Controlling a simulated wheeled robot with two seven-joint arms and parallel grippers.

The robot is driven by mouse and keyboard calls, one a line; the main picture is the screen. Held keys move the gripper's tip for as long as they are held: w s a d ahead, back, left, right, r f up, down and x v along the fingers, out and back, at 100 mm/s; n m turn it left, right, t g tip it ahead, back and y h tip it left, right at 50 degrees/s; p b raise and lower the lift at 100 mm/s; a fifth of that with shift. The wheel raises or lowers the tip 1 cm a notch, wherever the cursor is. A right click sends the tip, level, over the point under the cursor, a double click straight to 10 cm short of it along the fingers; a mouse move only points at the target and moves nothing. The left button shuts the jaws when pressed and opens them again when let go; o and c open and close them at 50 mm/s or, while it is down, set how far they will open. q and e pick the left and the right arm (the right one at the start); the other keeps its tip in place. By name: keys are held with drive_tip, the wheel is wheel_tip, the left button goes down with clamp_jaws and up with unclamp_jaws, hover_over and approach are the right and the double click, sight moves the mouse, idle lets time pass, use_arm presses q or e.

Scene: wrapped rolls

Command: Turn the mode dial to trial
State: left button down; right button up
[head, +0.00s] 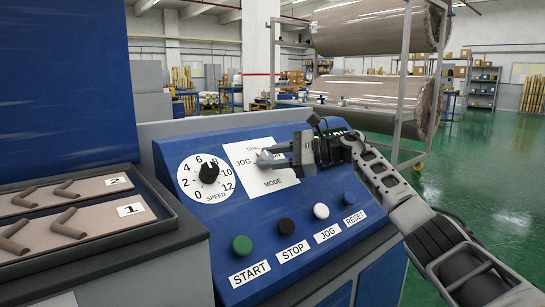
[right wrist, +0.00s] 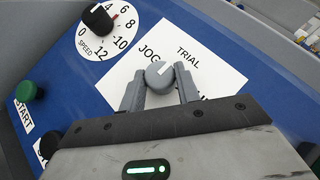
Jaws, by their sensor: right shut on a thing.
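The mode dial (right wrist: 159,76) is a round grey knob with a white mark, on a white plate (right wrist: 125,80) lettered JOG, TRIAL and MODE. In the right wrist view the mark points up and right, roughly toward the word TRIAL (right wrist: 189,56). In the head view the dial (head: 265,157) shows at the fingertips. My right gripper (right wrist: 160,88) is shut on the dial, one finger on each side of it. It reaches in from the right in the head view (head: 275,156) and covers part of the plate. My left gripper is not in view.
A black speed dial (head: 209,172) is left of the mode plate on the blue panel (head: 195,205). Below are green start (head: 242,245), black stop (head: 287,226), white jog (head: 321,211) and blue reset (head: 349,198) buttons.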

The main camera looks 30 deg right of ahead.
drive_tip(key=shift+f, duration=0.1)
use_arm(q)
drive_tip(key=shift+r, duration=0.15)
use_arm(e)
drive_tip(key=o, duration=1)
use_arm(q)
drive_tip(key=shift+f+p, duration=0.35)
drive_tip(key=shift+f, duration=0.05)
use_arm(e)
drive_tip(key=v, duration=1.6)
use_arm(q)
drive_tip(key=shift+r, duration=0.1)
use_arm(e)
drive_tip(key=shift+w, duration=0.1)
